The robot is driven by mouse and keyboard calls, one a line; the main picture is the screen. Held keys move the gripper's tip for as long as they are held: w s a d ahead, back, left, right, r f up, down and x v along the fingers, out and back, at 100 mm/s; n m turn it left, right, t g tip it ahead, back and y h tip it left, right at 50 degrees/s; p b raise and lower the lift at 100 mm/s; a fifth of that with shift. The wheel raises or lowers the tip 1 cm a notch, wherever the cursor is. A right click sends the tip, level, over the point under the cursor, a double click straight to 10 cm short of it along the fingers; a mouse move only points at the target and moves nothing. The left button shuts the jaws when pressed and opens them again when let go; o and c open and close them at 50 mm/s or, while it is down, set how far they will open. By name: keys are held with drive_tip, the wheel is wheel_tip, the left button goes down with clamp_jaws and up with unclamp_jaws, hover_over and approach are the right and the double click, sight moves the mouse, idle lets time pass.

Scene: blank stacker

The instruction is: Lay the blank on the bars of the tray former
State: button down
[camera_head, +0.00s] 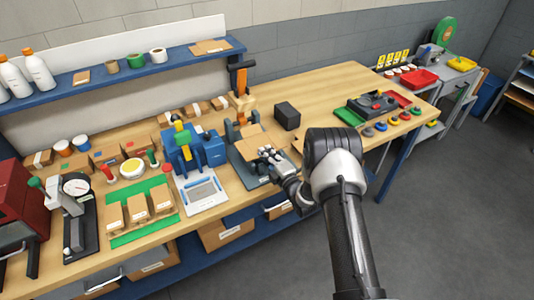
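The tray former appears to be the dark-based machine with a tall orange-handled column (241,82) at the middle of the bench. A flat brown cardboard piece (252,145), likely the blank, shows on or just above its dark base. My gripper (265,155) is at the front right edge of this piece. It is small in view, and I cannot tell whether its fingers are open or grip the cardboard. The bars are not clearly visible; the cardboard and my gripper cover that area. I cannot tell whether the cardboard rests on them.
A blue machine (195,148) stands close on the left, with a white-framed tray (202,190) before it. A black box (287,116) stands behind right. Clear wood (310,90) lies behind the box.

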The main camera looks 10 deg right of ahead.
drive_tip(key=c, duration=2.3)
unclamp_jaws()
drive_tip(key=o, duration=0.6)
drive_tip(key=shift+s, duration=0.15)
drive_tip(key=shift+p+v, duration=0.5)
drive_tip(key=shift+v, duration=3.15)
